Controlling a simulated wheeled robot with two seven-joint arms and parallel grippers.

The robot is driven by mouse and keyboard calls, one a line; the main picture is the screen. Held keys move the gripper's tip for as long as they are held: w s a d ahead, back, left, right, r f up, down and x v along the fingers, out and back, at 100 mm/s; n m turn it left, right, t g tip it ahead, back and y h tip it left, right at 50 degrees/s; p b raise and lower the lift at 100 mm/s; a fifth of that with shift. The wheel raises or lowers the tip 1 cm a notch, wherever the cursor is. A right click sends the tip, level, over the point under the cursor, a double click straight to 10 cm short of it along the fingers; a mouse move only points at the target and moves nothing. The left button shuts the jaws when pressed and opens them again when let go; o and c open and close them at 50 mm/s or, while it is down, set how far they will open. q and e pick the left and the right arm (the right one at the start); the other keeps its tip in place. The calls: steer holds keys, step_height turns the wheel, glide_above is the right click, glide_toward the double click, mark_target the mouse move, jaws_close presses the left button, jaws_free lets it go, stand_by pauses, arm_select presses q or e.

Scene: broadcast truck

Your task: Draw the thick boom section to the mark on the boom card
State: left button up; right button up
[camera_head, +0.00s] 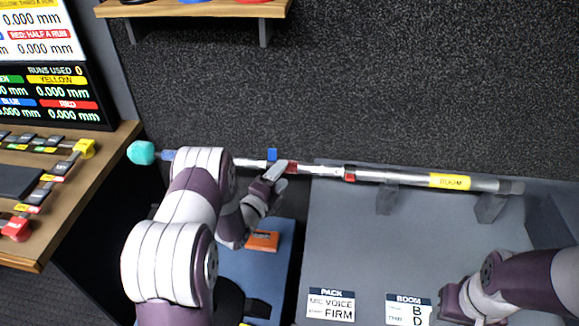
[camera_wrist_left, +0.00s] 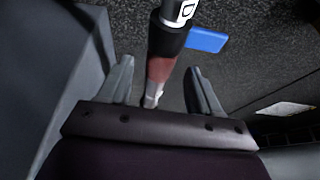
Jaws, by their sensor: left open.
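The boom pole lies nearly level across the head view, from a teal tip (camera_head: 141,152) at left to a thick grey tube with a yellow BOOM label (camera_head: 450,181) at right. Red bands (camera_head: 350,173) mark its thinner silver part. My left gripper (camera_head: 277,172) is open at the pole near a blue piece (camera_head: 272,154). In the left wrist view, the pole's dark red and black part (camera_wrist_left: 162,65) runs between the spread fingers, with no clear grip. The boom card (camera_head: 409,311) shows B and D. My right gripper (camera_head: 447,303) is low at right, its jaws unclear.
Dark supports (camera_head: 388,199) hold the pole above a grey top (camera_head: 340,235). A PACK card (camera_head: 331,305) lies beside the boom card. An orange item (camera_head: 262,240) lies on a blue surface. A wooden desk (camera_head: 60,225) with controls is at left. A shelf (camera_head: 195,9) hangs above.

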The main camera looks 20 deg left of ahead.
arm_select(q)
steer(key=s+a, duration=0.1)
steer(key=s, duration=0.5)
steer(key=shift+a, duration=0.1)
steer(key=s+a+f+n+g+y, duration=0.2)
steer(key=s+f+n+g, duration=0.1)
steer(key=f+n+g, duration=0.5)
steer(key=s+n+g+y+p, duration=0.1)
steer(key=s+n+g+y, duration=0.1)
steer(key=s+n+g, duration=0.4)
steer(key=s+d+r+n+g+p, duration=0.1)
steer(key=s+d+r+n, duration=0.2)
steer(key=s+d+r, duration=0.2)
steer(key=s+d+r+n+g+p, duration=0.1)
steer(key=s+d+r+n+p, duration=0.1)
steer(key=s+r, duration=0.6)
step_height(320, 180, up, 4)
steer(key=d+n, duration=0.1)
steer(key=d, duration=0.1)
steer(key=shift+d+r+h, duration=0.2)
steer(key=shift+d+h, duration=0.1)
steer(key=shift+d, duration=0.1)
